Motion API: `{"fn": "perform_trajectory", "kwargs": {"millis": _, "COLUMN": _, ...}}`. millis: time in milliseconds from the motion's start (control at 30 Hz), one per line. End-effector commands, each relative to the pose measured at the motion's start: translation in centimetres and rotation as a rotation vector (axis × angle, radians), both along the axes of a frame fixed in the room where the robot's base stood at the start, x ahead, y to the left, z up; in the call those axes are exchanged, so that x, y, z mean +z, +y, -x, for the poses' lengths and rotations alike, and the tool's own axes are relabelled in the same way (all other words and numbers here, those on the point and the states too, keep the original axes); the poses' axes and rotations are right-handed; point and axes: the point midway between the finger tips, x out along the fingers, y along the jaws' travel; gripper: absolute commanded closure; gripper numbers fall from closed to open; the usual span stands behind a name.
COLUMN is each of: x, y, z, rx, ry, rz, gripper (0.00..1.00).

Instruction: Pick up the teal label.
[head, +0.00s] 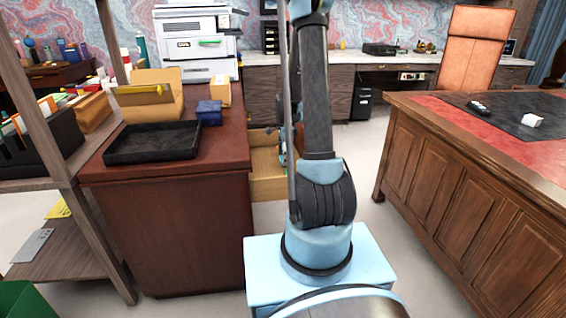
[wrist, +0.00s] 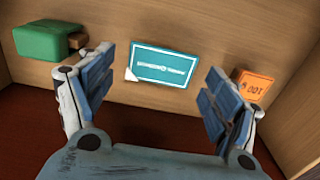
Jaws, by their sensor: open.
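The teal label (wrist: 161,56) is a flat, dark teal rectangle with white markings and a pale border. It lies slightly tilted on a light wood surface in the upper middle of the wrist view. My gripper (wrist: 157,75) is open, with one blue finger to the left of the label and one to the right. No finger visibly touches it, and nothing is held. The gap in depth between the fingers and the label is hard to judge. I cannot make out the label in the head view, where my arm hides part of the open drawer (head: 266,180).
A green block-like object (wrist: 45,40) lies left of the label, with a small brown piece beside it. An orange tag (wrist: 254,86) is close behind the right finger. Wooden walls rise at both sides. In the head view, a black tray (head: 152,142) sits on the cabinet top.

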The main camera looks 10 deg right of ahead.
Motion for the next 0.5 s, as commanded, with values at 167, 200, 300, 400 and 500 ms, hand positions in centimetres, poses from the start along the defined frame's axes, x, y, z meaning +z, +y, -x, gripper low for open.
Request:
{"fn": "perform_trajectory", "kwargs": {"millis": 167, "x": 0.0, "y": -0.01, "z": -0.01, "rx": 0.0, "ry": 0.0, "rz": 0.0, "gripper": 0.35}}
{"fn": "perform_trajectory", "kwargs": {"millis": 200, "x": 0.0, "y": 0.0, "z": -0.01, "rx": 0.0, "ry": 0.0, "rz": 0.0, "gripper": 0.4}}
{"fn": "perform_trajectory", "kwargs": {"millis": 300, "x": 0.01, "y": -0.01, "z": -0.01, "rx": 0.0, "ry": 0.0, "rz": 0.0, "gripper": 0.5}}
{"fn": "perform_trajectory", "kwargs": {"millis": 400, "x": 0.01, "y": -0.01, "z": -0.01, "rx": 0.0, "ry": 0.0, "rz": 0.0, "gripper": 0.5}}
{"fn": "perform_trajectory", "kwargs": {"millis": 500, "x": 0.01, "y": -0.01, "z": -0.01, "rx": 0.0, "ry": 0.0, "rz": 0.0, "gripper": 0.5}}
